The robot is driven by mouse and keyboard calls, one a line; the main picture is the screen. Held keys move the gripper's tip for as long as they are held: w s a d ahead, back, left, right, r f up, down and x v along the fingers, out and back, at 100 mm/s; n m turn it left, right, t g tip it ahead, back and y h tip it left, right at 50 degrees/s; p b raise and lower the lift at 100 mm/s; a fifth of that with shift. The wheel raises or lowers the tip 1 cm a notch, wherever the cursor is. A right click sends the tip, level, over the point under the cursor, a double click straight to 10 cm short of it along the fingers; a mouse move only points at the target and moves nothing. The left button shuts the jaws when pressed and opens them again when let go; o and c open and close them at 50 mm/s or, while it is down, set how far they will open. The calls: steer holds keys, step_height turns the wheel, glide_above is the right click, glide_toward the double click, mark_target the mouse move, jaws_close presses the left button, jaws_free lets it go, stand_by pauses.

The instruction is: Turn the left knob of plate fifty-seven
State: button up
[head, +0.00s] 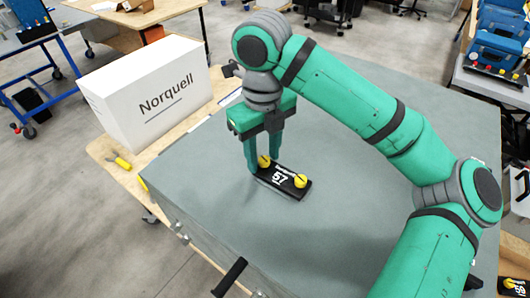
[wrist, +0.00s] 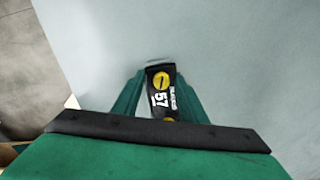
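Plate fifty-seven (head: 291,193) is a small black plate marked 57, lying on the grey-green table top; it also shows in the wrist view (wrist: 160,100). It has two yellow knobs. The left knob (head: 263,161) is between the two green fingers of my gripper (head: 263,167), which points down over that end of the plate. In the wrist view a yellow knob with a dark line (wrist: 161,80) shows between the fingertips (wrist: 161,76), with a gap apparent on each side. The right knob (head: 300,181) is clear of the fingers; in the wrist view it is mostly hidden.
A white Norquell box (head: 150,95) stands on a wooden table to the left, with a yellow-handled tool (head: 121,162) in front. A black handle (head: 229,277) sticks out from the near edge of the grey-green table (head: 350,215). The table top around the plate is clear.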

steer(key=shift+d, duration=0.15)
jaws_close()
steer(key=shift+w+m, duration=0.1)
steer(key=shift+m, duration=0.5)
